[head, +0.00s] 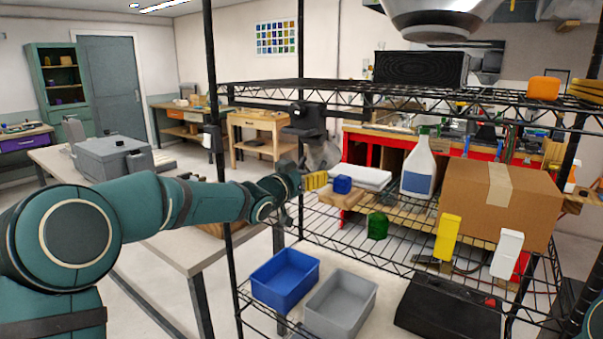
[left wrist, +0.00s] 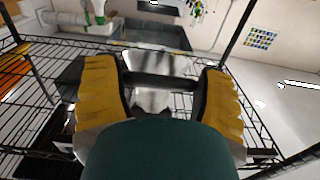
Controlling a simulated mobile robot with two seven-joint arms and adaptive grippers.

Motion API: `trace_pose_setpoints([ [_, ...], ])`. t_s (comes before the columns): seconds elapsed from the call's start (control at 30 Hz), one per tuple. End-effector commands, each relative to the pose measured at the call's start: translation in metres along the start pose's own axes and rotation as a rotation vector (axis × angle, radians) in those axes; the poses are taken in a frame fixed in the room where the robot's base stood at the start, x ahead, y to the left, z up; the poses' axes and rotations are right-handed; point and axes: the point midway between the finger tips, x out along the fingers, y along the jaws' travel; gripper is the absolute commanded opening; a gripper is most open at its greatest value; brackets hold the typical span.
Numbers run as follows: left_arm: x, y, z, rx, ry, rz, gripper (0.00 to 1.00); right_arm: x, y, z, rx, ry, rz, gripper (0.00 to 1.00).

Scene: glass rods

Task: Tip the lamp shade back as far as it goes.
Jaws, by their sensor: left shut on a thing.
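The lamp hangs under the upper wire shelf at the left of the rack. Its black body (head: 303,120) shows above a silvery grey shade (head: 323,153). The shade (left wrist: 158,62) also shows in the left wrist view, just beyond my fingers. My left gripper (head: 308,181) has yellow finger pads and is at the lower part of the shade. In the left wrist view my left gripper (left wrist: 160,80) is shut on a dark bar running across between its fingers, in front of the shade. The shade's exact tilt is hard to tell. My right gripper is not in view.
A blue bin (head: 285,279) and a grey bin (head: 340,303) stand below. A black rack post (head: 216,130) stands close to my left arm.

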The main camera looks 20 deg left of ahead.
Motion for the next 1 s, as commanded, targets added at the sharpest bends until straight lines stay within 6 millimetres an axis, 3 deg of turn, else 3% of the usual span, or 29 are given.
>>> trace_pose_setpoints([
  [0.3, 0.013, 0.001, -0.001, 0.0, 0.006, 0.002, 0.29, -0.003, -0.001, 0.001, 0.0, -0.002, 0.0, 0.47],
  [0.83, 0.015, 0.001, -0.001, 0.0, 0.008, 0.002, 0.28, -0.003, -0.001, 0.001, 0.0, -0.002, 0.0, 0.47],
  [0.87, 0.015, 0.001, -0.002, 0.0, 0.008, 0.002, 0.77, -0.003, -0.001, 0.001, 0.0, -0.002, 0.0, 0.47],
  [0.93, 0.015, 0.001, -0.001, 0.001, 0.008, 0.002, 1.0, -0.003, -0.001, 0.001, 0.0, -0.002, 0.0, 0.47],
  [1.0, 0.015, 0.001, -0.001, 0.0, 0.006, 0.002, 1.0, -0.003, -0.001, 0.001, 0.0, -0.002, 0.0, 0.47],
])
